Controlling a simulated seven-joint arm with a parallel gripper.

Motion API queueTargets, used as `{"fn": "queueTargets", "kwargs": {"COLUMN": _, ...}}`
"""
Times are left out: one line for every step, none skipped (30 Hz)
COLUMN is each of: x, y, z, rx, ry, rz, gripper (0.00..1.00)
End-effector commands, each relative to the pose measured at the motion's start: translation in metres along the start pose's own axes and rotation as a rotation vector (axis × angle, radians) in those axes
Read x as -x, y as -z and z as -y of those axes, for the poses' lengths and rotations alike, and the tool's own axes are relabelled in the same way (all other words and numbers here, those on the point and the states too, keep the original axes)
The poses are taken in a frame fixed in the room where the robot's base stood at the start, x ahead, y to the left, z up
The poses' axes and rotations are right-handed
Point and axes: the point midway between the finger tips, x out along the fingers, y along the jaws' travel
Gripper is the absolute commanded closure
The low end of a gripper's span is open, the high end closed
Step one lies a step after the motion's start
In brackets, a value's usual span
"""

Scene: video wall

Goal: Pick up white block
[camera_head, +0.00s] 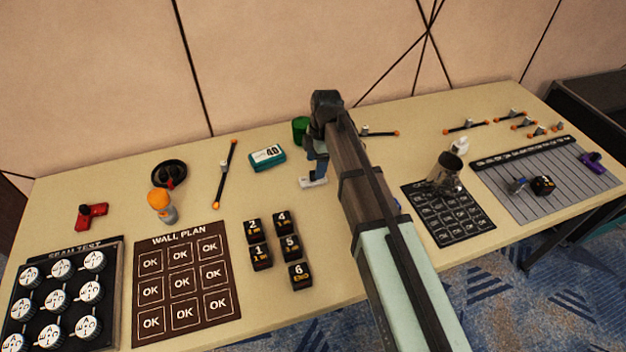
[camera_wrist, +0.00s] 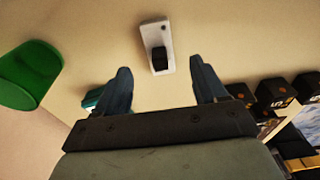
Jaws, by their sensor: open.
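The white block (camera_head: 311,183) lies on the table just below my gripper (camera_head: 315,168) in the head view. In the wrist view it is a flat white piece (camera_wrist: 151,30) with a dark raised part on it. It sits ahead of my gripper (camera_wrist: 160,70), roughly centred between the two fingers. The fingers are apart with nothing between them, and the block appears to be beyond their tips. In the head view my gripper and arm hide part of the area around the block.
A green cylinder (camera_head: 300,130) stands close behind my gripper. A teal box (camera_head: 267,157) lies to the left, and black numbered blocks (camera_head: 261,257) lie to the front left. A metal cup (camera_head: 444,171) and black mat (camera_head: 449,220) are to the right.

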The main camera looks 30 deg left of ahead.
Motion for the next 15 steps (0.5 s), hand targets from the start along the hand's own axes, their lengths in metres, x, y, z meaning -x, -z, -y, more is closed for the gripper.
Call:
{"fn": "queueTargets", "kwargs": {"x": -0.002, "y": 0.000, "z": 0.000, "rx": 0.000, "ry": 0.000, "rz": 0.000, "gripper": 0.29}}
{"fn": "queueTargets", "kwargs": {"x": -0.003, "y": 0.000, "z": 0.000, "rx": 0.000, "ry": 0.000, "rz": 0.000, "gripper": 0.29}}
{"fn": "queueTargets", "kwargs": {"x": -0.004, "y": 0.000, "z": 0.000, "rx": 0.000, "ry": 0.000, "rz": 0.000, "gripper": 0.29}}
{"fn": "queueTargets", "kwargs": {"x": -0.004, "y": 0.000, "z": 0.000, "rx": 0.000, "ry": 0.000, "rz": 0.000, "gripper": 0.29}}
{"fn": "queueTargets", "kwargs": {"x": -0.005, "y": 0.000, "z": 0.000, "rx": 0.000, "ry": 0.000, "rz": 0.000, "gripper": 0.29}}
{"fn": "queueTargets", "kwargs": {"x": -0.006, "y": 0.000, "z": 0.000, "rx": 0.000, "ry": 0.000, "rz": 0.000, "gripper": 0.29}}
{"fn": "queueTargets", "kwargs": {"x": -0.008, "y": 0.001, "z": 0.000, "rx": 0.000, "ry": 0.001, "rz": 0.000, "gripper": 0.29}}
{"fn": "queueTargets", "kwargs": {"x": -0.010, "y": 0.001, "z": 0.000, "rx": 0.000, "ry": 0.001, "rz": 0.000, "gripper": 0.29}}
{"fn": "queueTargets", "kwargs": {"x": -0.013, "y": 0.001, "z": 0.000, "rx": 0.000, "ry": 0.001, "rz": 0.000, "gripper": 0.29}}
{"fn": "queueTargets", "kwargs": {"x": -0.016, "y": 0.001, "z": 0.000, "rx": 0.000, "ry": 0.002, "rz": 0.000, "gripper": 0.29}}
{"fn": "queueTargets", "kwargs": {"x": -0.020, "y": 0.002, "z": 0.000, "rx": 0.000, "ry": 0.002, "rz": 0.000, "gripper": 0.29}}
{"fn": "queueTargets", "kwargs": {"x": -0.025, "y": 0.002, "z": 0.000, "rx": 0.000, "ry": 0.002, "rz": 0.000, "gripper": 0.29}}
{"fn": "queueTargets", "kwargs": {"x": -0.028, "y": 0.003, "z": 0.000, "rx": 0.000, "ry": 0.002, "rz": 0.000, "gripper": 0.29}}
{"fn": "queueTargets", "kwargs": {"x": -0.032, "y": 0.003, "z": 0.000, "rx": 0.000, "ry": 0.002, "rz": 0.000, "gripper": 0.29}}
{"fn": "queueTargets", "kwargs": {"x": -0.037, "y": 0.004, "z": 0.000, "rx": 0.000, "ry": 0.002, "rz": 0.000, "gripper": 0.29}}
